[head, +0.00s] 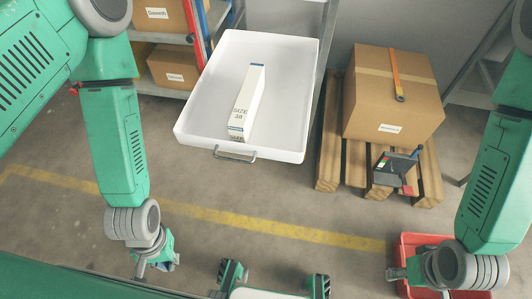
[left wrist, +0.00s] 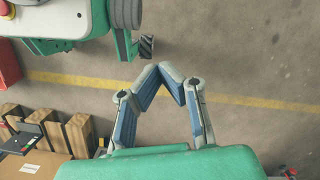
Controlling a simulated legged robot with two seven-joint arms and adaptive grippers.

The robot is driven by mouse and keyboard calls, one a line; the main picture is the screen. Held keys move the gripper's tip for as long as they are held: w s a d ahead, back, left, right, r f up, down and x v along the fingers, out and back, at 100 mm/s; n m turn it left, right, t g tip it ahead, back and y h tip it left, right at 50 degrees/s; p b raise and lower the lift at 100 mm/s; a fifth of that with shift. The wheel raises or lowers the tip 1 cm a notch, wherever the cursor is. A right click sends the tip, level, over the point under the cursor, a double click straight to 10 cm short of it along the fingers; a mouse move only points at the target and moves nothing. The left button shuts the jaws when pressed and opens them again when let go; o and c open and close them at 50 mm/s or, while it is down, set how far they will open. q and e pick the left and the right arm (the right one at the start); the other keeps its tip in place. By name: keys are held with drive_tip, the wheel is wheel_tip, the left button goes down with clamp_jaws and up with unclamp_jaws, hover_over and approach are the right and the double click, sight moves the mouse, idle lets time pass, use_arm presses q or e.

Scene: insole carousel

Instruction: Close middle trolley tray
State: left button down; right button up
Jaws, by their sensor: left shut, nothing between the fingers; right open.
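A white tray (head: 195,112) with a metal handle (head: 234,156) on its front edge extends out from the trolley in the head view. A long white box marked SIZE 38 (head: 246,105) lies in it. I cannot tell which level the tray belongs to. My left gripper (head: 157,262) is low in the head view, below and left of the handle and apart from it. In the left wrist view its fingertips (left wrist: 172,72) meet, with nothing between them. My right gripper (head: 408,275) is at the lower right, far from the tray, partly hidden by its wrist, and open.
A shelf with cardboard boxes (head: 174,67) stands left of the tray. A large cardboard box (head: 390,105) and a dark device (head: 394,170) sit on a wooden pallet (head: 329,160) at right. A red crate (head: 404,242) is by my right gripper. Floor before the tray is clear.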

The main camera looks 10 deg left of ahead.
use_arm(q)
drive_tip(key=s+d+f+n+g+h, duration=0.2)
drive_tip(key=s+d+n+g+h, duration=0.2)
drive_tip(key=s+d+n, duration=0.45)
drive_tip(key=w+d+r+n+h, duration=0.1)
drive_tip(key=w+d+n+h, duration=0.25)
drive_tip(key=d+n, duration=0.2)
drive_tip(key=w+d+r+n+h, duration=0.2)
drive_tip(key=d+n+h, duration=0.25)
drive_tip(key=d, duration=0.25)
drive_tip(key=n+t+h+b, duration=0.1)
drive_tip(key=n+t+b, duration=0.2)
drive_tip(key=n+t, duration=1.8)
approach(285, 152)
drive_tip(key=w+d+g, duration=0.1)
drive_tip(key=w+d, duration=0.1)
drive_tip(key=w+d+r+n+g, duration=0.1)
drive_tip(key=w+d, duration=0.1)
drive_tip(key=shift+d+r+n, duration=0.2)
drive_tip(key=shift+n, duration=0.05)
drive_tip(key=shift+w, duration=0.65)
